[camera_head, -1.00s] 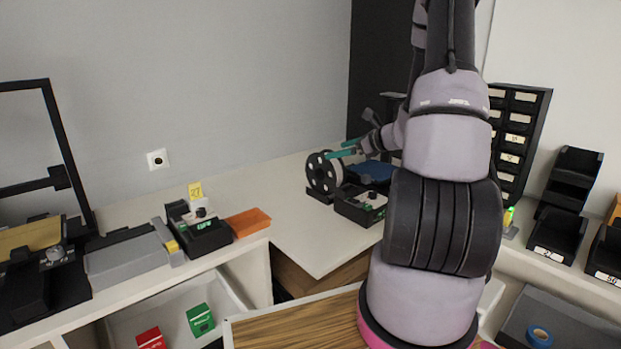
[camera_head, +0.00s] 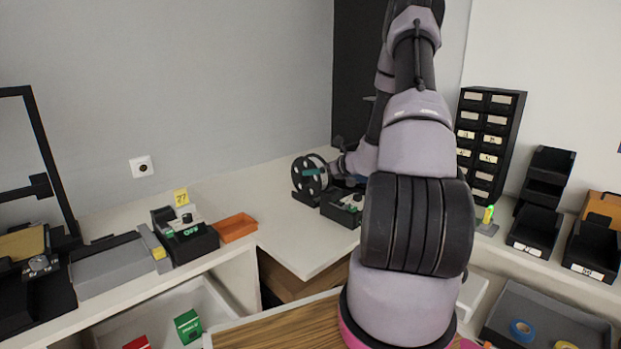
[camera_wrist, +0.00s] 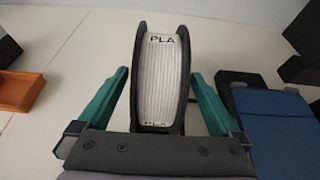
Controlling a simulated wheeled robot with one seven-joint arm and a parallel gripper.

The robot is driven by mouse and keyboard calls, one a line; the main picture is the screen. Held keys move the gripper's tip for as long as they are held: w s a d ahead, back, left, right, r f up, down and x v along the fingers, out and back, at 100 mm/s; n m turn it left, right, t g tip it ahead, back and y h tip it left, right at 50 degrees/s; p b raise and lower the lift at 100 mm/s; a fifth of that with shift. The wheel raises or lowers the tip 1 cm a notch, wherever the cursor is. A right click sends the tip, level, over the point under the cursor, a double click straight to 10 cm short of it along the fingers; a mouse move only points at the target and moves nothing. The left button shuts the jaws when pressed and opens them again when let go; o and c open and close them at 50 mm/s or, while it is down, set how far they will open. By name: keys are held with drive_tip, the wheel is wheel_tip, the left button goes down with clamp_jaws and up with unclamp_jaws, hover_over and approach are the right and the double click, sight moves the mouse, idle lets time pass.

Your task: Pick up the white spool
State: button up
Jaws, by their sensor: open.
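The white spool (camera_head: 318,161) stands upright on the counter, white filament wound between two black flanges with round holes. In the wrist view the spool (camera_wrist: 160,75) is marked "PLA" and fills the middle. My gripper (camera_wrist: 158,82) is open, with one green finger on the left of the spool and the other on the right. Gaps show between the fingers and the flanges. In the head view my gripper (camera_head: 318,172) is at the spool, with one green finger across its near face. The spool's lower part is hidden by my gripper's body in the wrist view.
A black box (camera_head: 342,208) stands right beside the spool. A blue flat item (camera_wrist: 275,125) lies right of my gripper. The counter front (camera_head: 300,245) is clear.

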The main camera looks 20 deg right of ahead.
drive_tip(key=shift+x, duration=0.8)
clamp_jaws()
wheel_tip(320, 180, up, 10)
drive_tip(key=shift+r, duration=0.1)
